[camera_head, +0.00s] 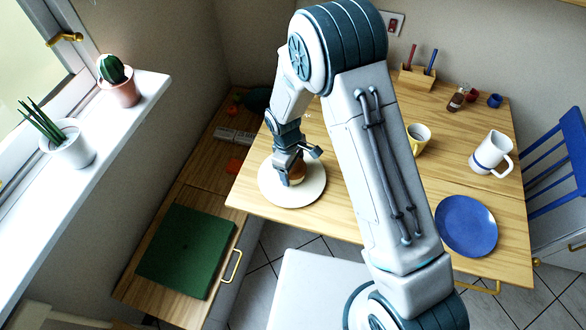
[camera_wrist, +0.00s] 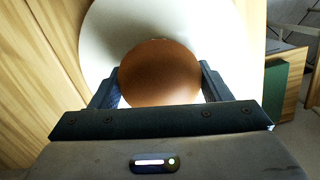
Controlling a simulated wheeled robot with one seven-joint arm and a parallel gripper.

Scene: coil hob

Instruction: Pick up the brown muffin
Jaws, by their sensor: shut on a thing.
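The brown muffin (camera_wrist: 160,72) shows as a smooth brown dome between my two fingers in the wrist view. In the head view the muffin (camera_head: 297,174) is partly hidden by my gripper (camera_head: 291,178), low over a round white plate (camera_head: 306,194). My gripper also shows in the wrist view (camera_wrist: 160,88), shut on the muffin with one finger on each side. The white plate lies behind the muffin in the wrist view (camera_wrist: 105,40). I cannot tell whether the muffin touches the plate.
The wooden table (camera_head: 345,203) also holds a blue plate (camera_head: 466,226), a yellow mug (camera_head: 418,138) and a white pitcher (camera_head: 491,153). A green board (camera_head: 186,250) lies on the lower wooden counter at left. A blue chair (camera_head: 560,165) stands at right.

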